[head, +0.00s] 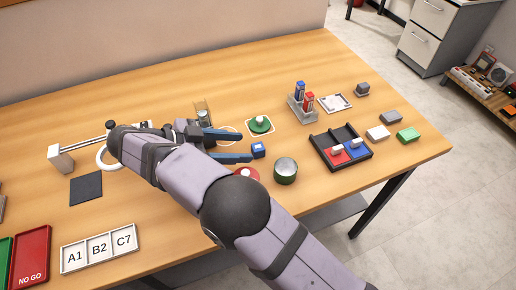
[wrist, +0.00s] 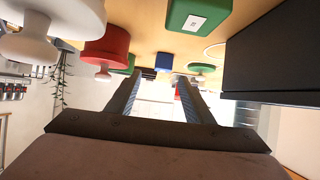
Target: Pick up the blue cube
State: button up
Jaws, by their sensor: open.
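The blue cube (head: 258,150) sits on the wooden table in the head view, just beyond my fingertips. In the wrist view, where the table is at the top, the blue cube (wrist: 163,62) shows ahead, between and past the two fingers. My gripper (head: 246,146) is open and empty, its two blue-edged fingers pointing right toward the cube. My gripper (wrist: 157,80) also shows in the wrist view with a clear gap between the fingers. I cannot tell how high the fingers are above the table.
A red round piece (head: 247,173) and a dark green cup (head: 285,171) stand in front of the cube. A green knobbed piece (head: 260,124) is behind it. A black tray (head: 324,151) and a rack (head: 296,108) are to the right. A black block (wrist: 270,55) looms at right in the wrist view.

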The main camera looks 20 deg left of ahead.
aim_at(257, 147)
jog(key=shift+p+x, duration=0.9)
jog(key=shift+x, duration=1.7)
jog(key=shift+w+a, duration=0.15)
jog(key=c, duration=1.1)
